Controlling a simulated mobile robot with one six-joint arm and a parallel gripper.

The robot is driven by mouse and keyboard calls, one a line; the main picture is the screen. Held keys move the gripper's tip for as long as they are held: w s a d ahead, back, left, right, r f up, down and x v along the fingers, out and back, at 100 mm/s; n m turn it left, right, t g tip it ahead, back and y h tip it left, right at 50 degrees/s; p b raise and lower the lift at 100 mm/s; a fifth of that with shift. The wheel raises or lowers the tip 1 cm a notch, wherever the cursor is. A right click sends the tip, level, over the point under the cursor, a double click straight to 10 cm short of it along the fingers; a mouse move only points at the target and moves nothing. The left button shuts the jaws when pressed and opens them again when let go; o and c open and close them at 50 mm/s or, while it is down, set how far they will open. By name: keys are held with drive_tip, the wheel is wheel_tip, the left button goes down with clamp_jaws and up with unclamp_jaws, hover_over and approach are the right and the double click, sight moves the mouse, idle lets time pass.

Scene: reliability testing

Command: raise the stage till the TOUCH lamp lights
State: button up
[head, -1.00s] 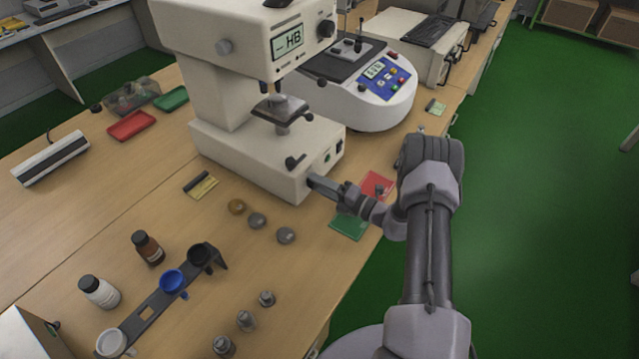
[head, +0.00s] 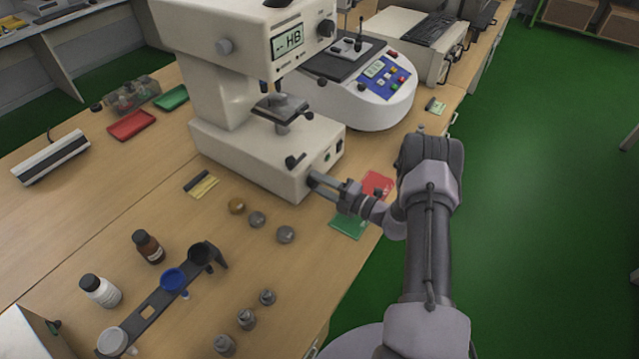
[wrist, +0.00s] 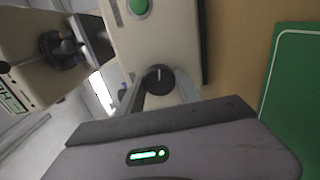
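The cream hardness tester (head: 232,150) with an HB screen stands on the bench. Its small dark stage (head: 282,107) sits below the head on the tester's front. No TOUCH lamp can be made out. My gripper (head: 317,181) is at the end face of the tester's base. In the wrist view, a round dark knob (wrist: 160,80) with a white mark lies between my gripper's two fingertips (wrist: 159,77). The fingers look spread around it, with slim gaps at the sides; contact cannot be seen. A green button (wrist: 139,6) is on the same face.
A green mat (head: 350,224) and a red mat (head: 378,184) lie near my gripper by the bench edge.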

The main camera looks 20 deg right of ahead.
drive_tip(key=o, duration=0.3)
drive_tip(key=shift+o, duration=0.2)
drive_tip(key=p+v, duration=0.3)
drive_tip(key=v, duration=1.4)
drive_tip(key=shift+s+d, duration=0.1)
drive_tip(key=shift+s, duration=0.15)
